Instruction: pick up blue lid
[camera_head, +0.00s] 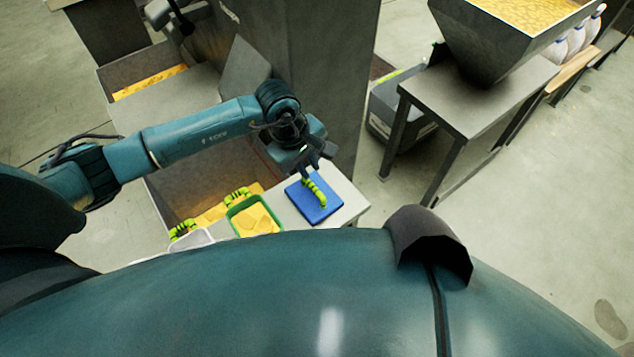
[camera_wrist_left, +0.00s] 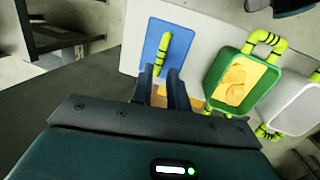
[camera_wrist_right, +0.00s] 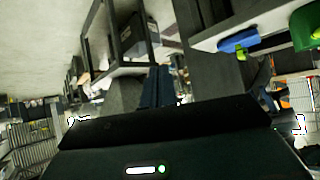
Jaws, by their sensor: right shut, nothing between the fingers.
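The blue lid (camera_head: 324,212) is a flat square plate with a yellow-green, black-banded handle (camera_head: 316,189) on top. It lies on the light table top, and it also shows in the left wrist view (camera_wrist_left: 152,44) and the right wrist view (camera_wrist_right: 236,44). My left gripper (camera_head: 308,170) is just above the handle's far end. In the left wrist view its two fingers (camera_wrist_left: 164,80) stand apart, with the handle showing at and beyond their tips; I cannot tell whether they touch it. My right gripper (camera_wrist_right: 158,84) is shut and empty, away from the lid.
A green box (camera_head: 233,210) with yellow contents and yellow-green handles stands left of the lid, with a whitish container (camera_head: 194,240) beside it. A grey column (camera_head: 335,80) rises behind the table. A metal hopper table (camera_head: 465,100) stands to the right, with open floor between.

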